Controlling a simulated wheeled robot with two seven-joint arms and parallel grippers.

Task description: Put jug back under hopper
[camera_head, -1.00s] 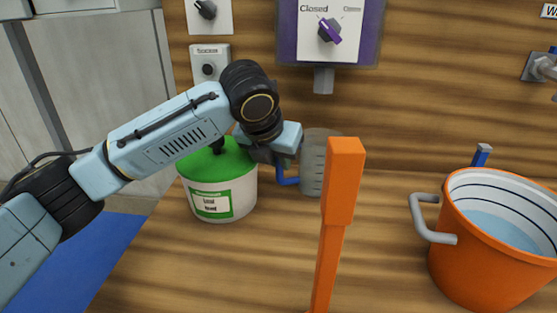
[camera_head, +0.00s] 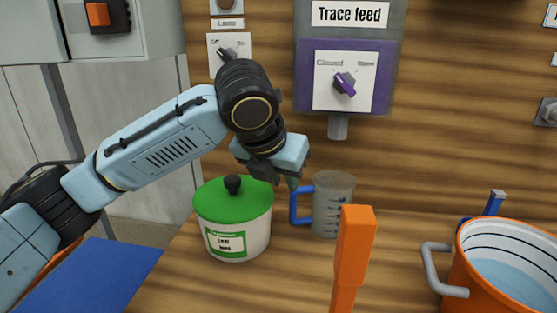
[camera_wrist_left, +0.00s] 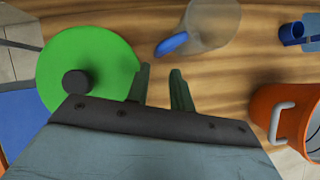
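The clear grey jug (camera_head: 336,206) with a blue handle (camera_head: 297,205) stands upright on the wooden bench, below the spout (camera_head: 338,127) of the purple "Trace feed" hopper (camera_head: 384,80). Its handle points left. My left gripper (camera_head: 276,178) is above and left of the handle, apart from it. In the left wrist view the left gripper's fingers (camera_wrist_left: 160,78) are spread with nothing between them. The jug (camera_wrist_left: 213,22) and its handle (camera_wrist_left: 172,43) lie beyond the fingertips. My right gripper is in neither view.
A white tub (camera_head: 237,238) with a green lid (camera_head: 226,200) stands close left of the jug, just below my left gripper. An upright orange post (camera_head: 355,245) rises in front. An orange bucket (camera_head: 490,285) of liquid stands at right. Bench between jug and bucket is clear.

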